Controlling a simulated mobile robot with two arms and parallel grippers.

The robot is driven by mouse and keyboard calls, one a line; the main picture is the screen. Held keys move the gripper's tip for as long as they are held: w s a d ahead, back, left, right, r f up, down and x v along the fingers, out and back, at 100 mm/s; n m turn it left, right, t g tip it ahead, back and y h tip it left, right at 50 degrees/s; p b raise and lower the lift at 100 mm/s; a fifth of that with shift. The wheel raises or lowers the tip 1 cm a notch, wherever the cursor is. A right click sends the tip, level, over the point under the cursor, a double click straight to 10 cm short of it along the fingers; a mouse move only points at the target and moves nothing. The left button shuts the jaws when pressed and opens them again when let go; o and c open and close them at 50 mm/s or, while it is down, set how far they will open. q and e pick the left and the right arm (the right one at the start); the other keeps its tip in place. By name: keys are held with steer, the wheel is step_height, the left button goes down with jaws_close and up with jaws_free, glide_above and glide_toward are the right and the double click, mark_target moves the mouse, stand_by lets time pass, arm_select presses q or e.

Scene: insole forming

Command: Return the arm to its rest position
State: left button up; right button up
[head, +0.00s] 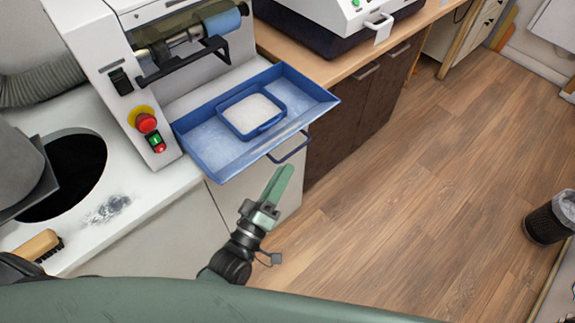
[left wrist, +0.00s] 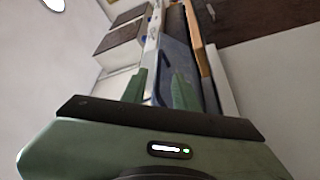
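My left gripper (head: 280,180) has pale green fingers and hangs in the air in front of the white machine, below and right of the blue tray. In the left wrist view its two fingers (left wrist: 160,82) stand apart with nothing between them. My right gripper is in neither view. The blue tray (head: 200,135) sticks out from the machine (head: 95,50), with a small blue container (head: 268,127) of white material on it. In the head view the fingertips look close to the dark handle (head: 290,149) under the tray; I cannot tell the exact distance.
A wooden counter (head: 325,68) with another machine (head: 335,15) stands behind the tray. A red stop button (head: 146,122), a round dark opening (head: 75,170) and a brush (head: 35,246) are at left. The wooden floor (head: 420,190) at right is open, with a dark bin (head: 545,222) at its edge.

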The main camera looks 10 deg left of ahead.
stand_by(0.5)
arm_select(q)
steer(key=s+a+f+m+g+y, duration=0.1)
steer(key=s+a+f+m+g, duration=0.15)
steer(key=f, duration=0.85)
steer(key=s+a+f+m+g+y, duration=0.15)
steer(key=s+f+g, duration=0.25)
steer(key=f, duration=0.7)
steer(key=s+a+f+m+g+y, duration=0.1)
steer(key=s+a+f+m+g, duration=0.2)
steer(key=f, duration=0.8)
steer(key=s+a+f+m+g+y, duration=0.1)
steer(key=s+a+f+g, duration=0.1)
steer(key=s+f, duration=0.3)
steer(key=s+a+f+m+g+y, duration=0.1)
steer(key=s+a+f+g, duration=0.2)
steer(key=s, duration=0.9)
steer(key=s+a+f+m+g+y, duration=0.1)
steer(key=s+a+f+g, duration=0.2)
steer(key=s+f, duration=0.5)
steer(key=shift+s+m+g, duration=0.3)
steer(key=shift+s+g, duration=0.15)
steer(key=shift+s, duration=0.35)
